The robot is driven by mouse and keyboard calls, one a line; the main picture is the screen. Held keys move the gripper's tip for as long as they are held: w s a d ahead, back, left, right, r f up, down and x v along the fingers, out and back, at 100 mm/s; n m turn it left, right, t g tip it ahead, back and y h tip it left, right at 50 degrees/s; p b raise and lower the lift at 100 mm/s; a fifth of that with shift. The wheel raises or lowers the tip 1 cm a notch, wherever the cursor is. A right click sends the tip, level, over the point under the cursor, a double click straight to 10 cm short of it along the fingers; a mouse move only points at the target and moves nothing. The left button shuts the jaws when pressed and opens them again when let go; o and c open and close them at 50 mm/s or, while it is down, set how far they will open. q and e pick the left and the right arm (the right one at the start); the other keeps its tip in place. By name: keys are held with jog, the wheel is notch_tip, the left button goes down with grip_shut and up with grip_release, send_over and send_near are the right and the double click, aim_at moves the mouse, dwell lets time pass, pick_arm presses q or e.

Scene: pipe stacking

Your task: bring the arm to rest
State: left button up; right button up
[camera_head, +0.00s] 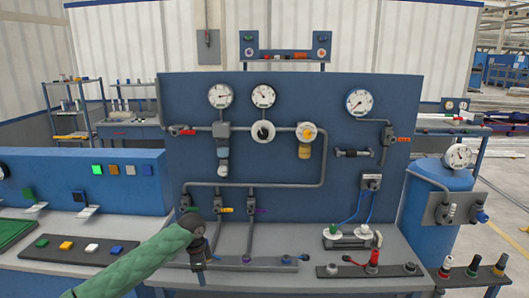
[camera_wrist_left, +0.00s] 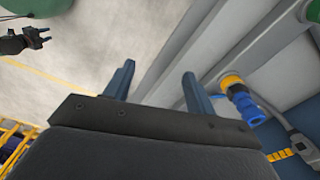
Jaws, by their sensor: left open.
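My left arm, in a green quilted sleeve, reaches in from the lower left of the head view. Its dark gripper (camera_head: 198,268) is in front of the grey bench, low before the panel. In the left wrist view my left gripper (camera_wrist_left: 160,88) has its two fingers wide apart, with nothing between them. Pale floor and a grey edge show beyond the fingers. A small dark gripper with two parted prongs, seemingly my right gripper (camera_wrist_left: 38,38), shows at the upper left of the wrist view. It is not in the head view.
A blue panel (camera_head: 290,91) with gauges and pipes stands behind the grey bench (camera_head: 335,284). A fitting strip (camera_head: 375,270) lies at the bench front. A blue tank (camera_head: 440,195) stands right. A blue-and-yellow fitting (camera_wrist_left: 240,100) is close right of the fingers.

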pick_arm(q)
jog(key=s+d+f+n+t+h, duration=0.15)
jog(key=s+f, duration=0.35)
jog(key=f, duration=0.7)
jog(key=s+d+f+n, duration=0.25)
jog(key=s+f, duration=0.35)
jog(key=f, duration=0.6)
jog(key=s+d+f+n, duration=0.25)
jog(key=s+f, duration=0.25)
jog(key=f, duration=0.6)
jog(key=s+a+f+n, duration=0.1)
jog(key=s+f+n, duration=0.1)
jog(key=s+f, duration=0.5)
jog(key=s+a+f+n+y, duration=0.1)
jog(key=s+f, duration=0.7)
jog(key=s, duration=0.9)
jog(key=s+a+f+n, duration=0.2)
jog(key=s+f, duration=0.6)
jog(key=s, duration=0.5)
jog(key=shift+a+n+y, duration=0.2)
jog(key=shift+n+y, duration=0.15)
jog(key=shift+n, duration=0.1)
pick_arm(e)
jog(key=shift+s+d+r, duration=0.2)
jog(key=shift+s+r, duration=0.05)
jog(key=shift+s, duration=0.2)
jog(key=shift+a, duration=0.15)
